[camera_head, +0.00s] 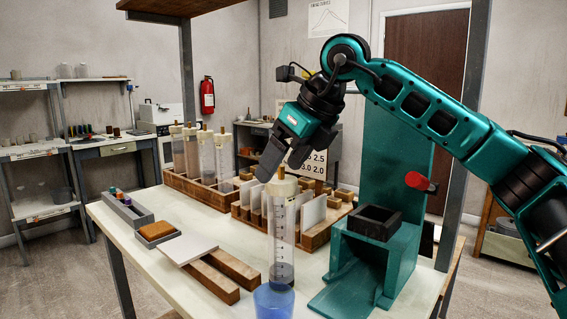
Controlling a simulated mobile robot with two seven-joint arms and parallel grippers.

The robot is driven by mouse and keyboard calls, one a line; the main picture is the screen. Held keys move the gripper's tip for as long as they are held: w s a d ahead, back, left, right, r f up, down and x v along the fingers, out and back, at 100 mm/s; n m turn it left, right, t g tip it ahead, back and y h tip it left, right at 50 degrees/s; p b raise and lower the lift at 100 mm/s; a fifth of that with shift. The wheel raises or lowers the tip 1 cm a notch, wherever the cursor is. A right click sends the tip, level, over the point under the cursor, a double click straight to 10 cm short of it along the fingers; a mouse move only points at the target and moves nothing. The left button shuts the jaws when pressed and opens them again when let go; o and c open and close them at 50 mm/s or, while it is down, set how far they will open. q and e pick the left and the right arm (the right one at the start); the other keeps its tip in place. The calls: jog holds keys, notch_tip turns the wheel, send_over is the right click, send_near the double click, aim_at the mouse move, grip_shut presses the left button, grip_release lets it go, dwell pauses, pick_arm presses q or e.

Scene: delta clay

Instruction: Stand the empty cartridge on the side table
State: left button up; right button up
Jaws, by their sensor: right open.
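More capped tubes (207,155) stand in a wooden rack (205,193) at the back left. I cannot tell which surface is the side table. My left gripper is not in view.
A teal press stand (385,246) with a red knob (417,181) is right of the cartridge. A wooden rack of white plates (312,212) lies behind it. Wooden bars (222,274) and a white tile (187,248) lie to the left. A metal post (187,75) rises behind the bench.

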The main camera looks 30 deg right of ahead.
pick_arm(q)
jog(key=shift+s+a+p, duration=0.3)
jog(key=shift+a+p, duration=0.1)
jog(key=shift+p, duration=0.3)
pick_arm(e)
jog(key=v, duration=1.1)
jog(key=shift+s+r, duration=0.15)
jog(key=shift+r, duration=0.1)
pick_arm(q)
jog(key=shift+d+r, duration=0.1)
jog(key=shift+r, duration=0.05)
pick_arm(e)
jog(key=shift+f, duration=0.1)
